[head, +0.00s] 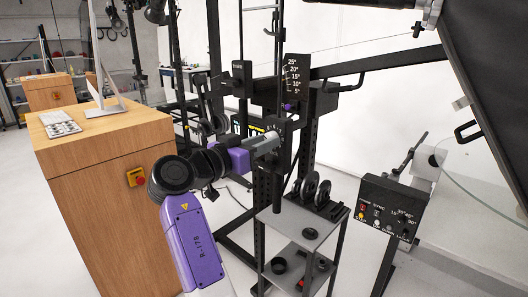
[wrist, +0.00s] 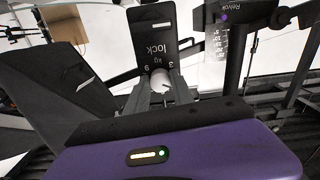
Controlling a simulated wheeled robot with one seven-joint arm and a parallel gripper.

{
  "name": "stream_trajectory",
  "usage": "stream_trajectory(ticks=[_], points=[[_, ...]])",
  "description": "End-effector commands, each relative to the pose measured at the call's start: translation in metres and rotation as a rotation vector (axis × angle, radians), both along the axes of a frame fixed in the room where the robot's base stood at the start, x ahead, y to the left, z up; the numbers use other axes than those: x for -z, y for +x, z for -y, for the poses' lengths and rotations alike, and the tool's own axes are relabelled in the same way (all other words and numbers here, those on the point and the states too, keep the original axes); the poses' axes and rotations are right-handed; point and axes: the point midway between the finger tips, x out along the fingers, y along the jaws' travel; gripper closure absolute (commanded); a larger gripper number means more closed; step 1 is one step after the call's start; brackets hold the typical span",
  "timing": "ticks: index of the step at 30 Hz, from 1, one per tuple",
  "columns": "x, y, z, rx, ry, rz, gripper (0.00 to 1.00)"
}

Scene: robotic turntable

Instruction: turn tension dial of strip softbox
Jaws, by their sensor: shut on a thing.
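The tension dial (wrist: 160,78) shows in the wrist view as a small pale round knob on a black plate (wrist: 150,32) marked "lock" and "kg", with the digits 3 and 9; the text appears upside down. My gripper (wrist: 165,92) is shut on the dial, one finger on each side, and the fingers hide part of it. In the head view my gripper (head: 276,138) reaches the black upright of the stand, and the dial itself is hidden there. The large black panel at the upper right (head: 490,55) looks like the strip softbox, on a boom arm (head: 385,62).
An angle scale plate (head: 296,80) stands just above my gripper. A shelf cart (head: 300,228) with black wheels and small parts is below it. A control box (head: 388,208) stands to the right. A wooden cabinet (head: 100,190) stands close on the left of my arm.

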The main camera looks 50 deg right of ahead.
Motion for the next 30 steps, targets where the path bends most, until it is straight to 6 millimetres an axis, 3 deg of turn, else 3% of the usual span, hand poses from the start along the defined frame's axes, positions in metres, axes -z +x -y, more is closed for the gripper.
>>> stream_trajectory(ticks=[15,28,29,30], points=[[0.0025,0.0008,-0.0003,-0.001,0.006,0.263,1.00],[-0.0011,0.0007,-0.0006,-0.002,0.007,0.288,1.00],[-0.0011,0.0007,-0.0006,-0.002,0.007,0.288,0.68],[-0.0011,0.0007,-0.0006,-0.002,0.007,0.287,0.60]])
